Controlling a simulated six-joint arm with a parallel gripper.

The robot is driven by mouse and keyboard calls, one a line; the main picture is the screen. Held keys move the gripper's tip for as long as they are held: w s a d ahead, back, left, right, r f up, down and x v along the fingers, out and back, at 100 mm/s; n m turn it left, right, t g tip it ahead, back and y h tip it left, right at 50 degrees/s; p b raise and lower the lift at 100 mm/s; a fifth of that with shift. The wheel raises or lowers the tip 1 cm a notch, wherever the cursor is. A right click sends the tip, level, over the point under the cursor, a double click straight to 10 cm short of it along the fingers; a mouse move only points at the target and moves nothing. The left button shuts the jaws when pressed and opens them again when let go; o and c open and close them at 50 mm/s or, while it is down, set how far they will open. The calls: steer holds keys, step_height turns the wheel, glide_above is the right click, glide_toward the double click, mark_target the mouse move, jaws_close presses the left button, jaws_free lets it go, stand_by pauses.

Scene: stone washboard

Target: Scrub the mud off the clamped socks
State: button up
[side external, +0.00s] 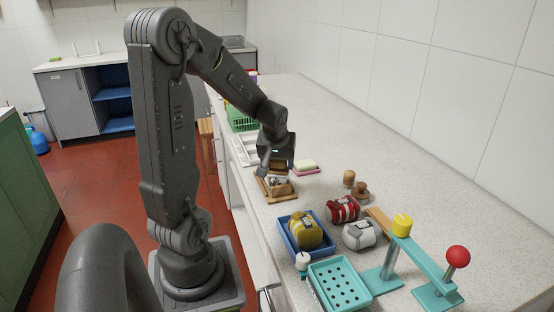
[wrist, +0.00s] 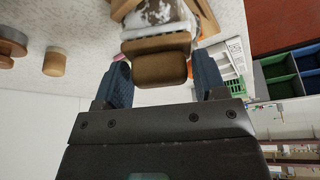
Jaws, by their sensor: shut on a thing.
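My gripper (side external: 276,160) is shut on a brown wooden block (wrist: 160,69), which looks like the handle of a scrubbing brush. Its two blue fingers (wrist: 160,82) stand on either side of the block in the wrist view. A white sock with brown mud stains (wrist: 160,12) lies just beyond the block, cut off by the top edge. In the side view the sock sits on a wooden board (side external: 262,190), under my gripper and partly hidden. I cannot tell whether the brush touches the sock, and the clamp is not clear.
A yellow bundle (side external: 305,233) lies in a blue tray (side external: 287,241). Red (side external: 342,209) and white (side external: 359,235) bundles lie beside it. A teal perforated basket (side external: 340,283) and teal lever stand (side external: 430,265) are in front. A sponge (side external: 305,167) and wooden pegs (side external: 349,179) stand nearby. The counter's right is clear.

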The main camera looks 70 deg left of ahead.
steer(key=shift+a, duration=2.15)
steer(key=shift+d, duration=2.65)
steer(key=shift+a+r, duration=0.1)
steer(key=shift+r, duration=3.9)
steer(key=shift+a, duration=0.1)
